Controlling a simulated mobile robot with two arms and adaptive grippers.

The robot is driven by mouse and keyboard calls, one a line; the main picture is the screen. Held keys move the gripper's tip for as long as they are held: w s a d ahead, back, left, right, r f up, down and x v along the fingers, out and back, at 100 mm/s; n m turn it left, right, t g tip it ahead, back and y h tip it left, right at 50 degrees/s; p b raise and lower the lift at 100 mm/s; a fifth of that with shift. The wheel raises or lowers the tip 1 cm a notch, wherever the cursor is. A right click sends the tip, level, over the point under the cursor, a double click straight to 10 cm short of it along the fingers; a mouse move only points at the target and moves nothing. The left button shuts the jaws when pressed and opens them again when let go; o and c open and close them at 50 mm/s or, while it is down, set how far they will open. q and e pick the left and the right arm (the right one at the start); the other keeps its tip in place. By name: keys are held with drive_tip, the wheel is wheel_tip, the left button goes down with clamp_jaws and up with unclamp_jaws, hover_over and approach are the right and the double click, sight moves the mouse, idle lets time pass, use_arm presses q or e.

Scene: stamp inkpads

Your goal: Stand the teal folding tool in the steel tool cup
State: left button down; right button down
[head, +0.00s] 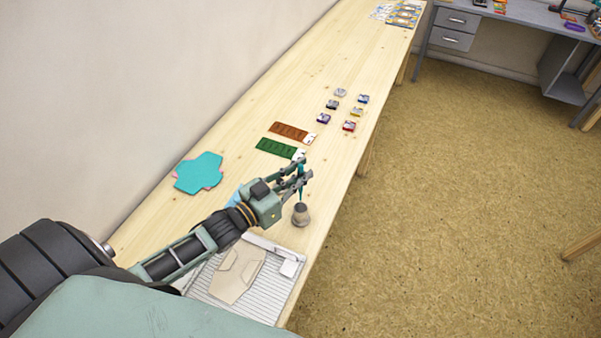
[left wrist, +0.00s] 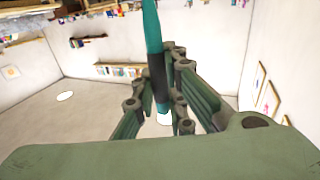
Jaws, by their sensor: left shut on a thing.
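My left gripper (head: 298,180) is shut on the teal folding tool (head: 301,194), beyond the front part of the table and close to its right edge. The tool hangs roughly upright between the fingers. In the left wrist view the teal tool (left wrist: 153,30) has a dark band and passes between the finger pads (left wrist: 160,92). The small grey cup (head: 300,215) stands directly below the gripper. The tool's lower end meets the cup's mouth in the picture; I cannot tell whether it is inside. My right gripper is not in view.
A scoring board (head: 275,302) with beige paper (head: 238,275) lies in front. Teal paper shapes (head: 199,173) lie at left. Green (head: 276,147) and brown (head: 291,131) pieces lie behind the gripper, with several small inkpads (head: 349,126) farther off. The table's right edge is close to the cup.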

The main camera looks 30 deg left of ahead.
sight(300, 192)
use_arm(q)
drive_tip(key=shift+f+b, duration=2.75)
drive_tip(key=shift+f, duration=1.15)
drive_tip(key=c, duration=1.7)
unclamp_jaws()
drive_tip(key=v, duration=1.2)
